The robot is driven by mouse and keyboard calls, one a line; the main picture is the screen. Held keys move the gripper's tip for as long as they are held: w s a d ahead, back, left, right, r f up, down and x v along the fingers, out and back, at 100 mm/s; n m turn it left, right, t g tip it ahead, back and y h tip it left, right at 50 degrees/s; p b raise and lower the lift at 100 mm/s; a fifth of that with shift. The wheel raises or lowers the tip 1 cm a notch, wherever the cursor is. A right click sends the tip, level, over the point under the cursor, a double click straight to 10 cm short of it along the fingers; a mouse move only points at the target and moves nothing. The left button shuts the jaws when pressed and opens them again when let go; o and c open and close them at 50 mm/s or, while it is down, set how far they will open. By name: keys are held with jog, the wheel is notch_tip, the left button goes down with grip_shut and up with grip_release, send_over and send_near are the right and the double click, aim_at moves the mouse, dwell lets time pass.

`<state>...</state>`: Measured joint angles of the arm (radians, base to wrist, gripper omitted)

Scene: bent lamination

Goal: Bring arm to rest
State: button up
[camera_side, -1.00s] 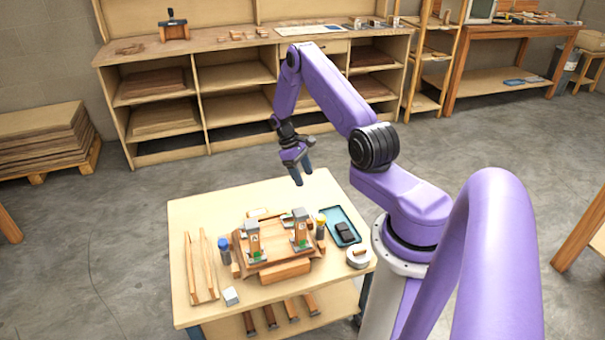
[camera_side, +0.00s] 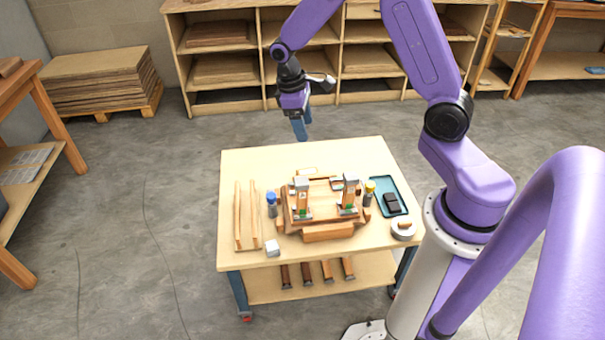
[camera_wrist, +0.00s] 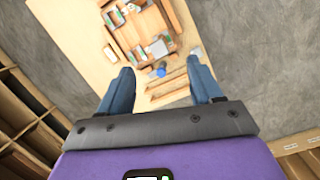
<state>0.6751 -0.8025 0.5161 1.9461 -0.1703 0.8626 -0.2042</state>
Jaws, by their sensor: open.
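My gripper (camera_side: 301,128) hangs in the air beyond the far edge of the work table, fingers pointing down. It is open and empty; in the wrist view its two blue fingers (camera_wrist: 160,88) stand wide apart. The table (camera_side: 238,165) carries a wooden bending form (camera_side: 328,231) with two upright clamps, the left clamp (camera_side: 302,198) and the right clamp (camera_side: 349,194). The form also shows in the wrist view (camera_wrist: 130,40). My gripper touches nothing on the table.
Shelving (camera_side: 262,103) stands behind my gripper. The floor between is clear.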

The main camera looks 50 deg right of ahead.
jog(key=s+a+r+n+t, duration=0.25)
jog(key=s+a+r, duration=0.45)
jog(key=s+a, duration=0.4)
jog(key=s+r+n+y, duration=0.1)
jog(key=s+n, duration=0.1)
jog(key=s, duration=0.5)
jog(key=s+a+r+n+y, duration=0.1)
jog(key=s+n, duration=0.2)
jog(key=s, duration=0.5)
jog(key=shift+s+r, duration=0.15)
jog(key=shift+r, duration=0.25)
jog(key=shift+g, duration=0.25)
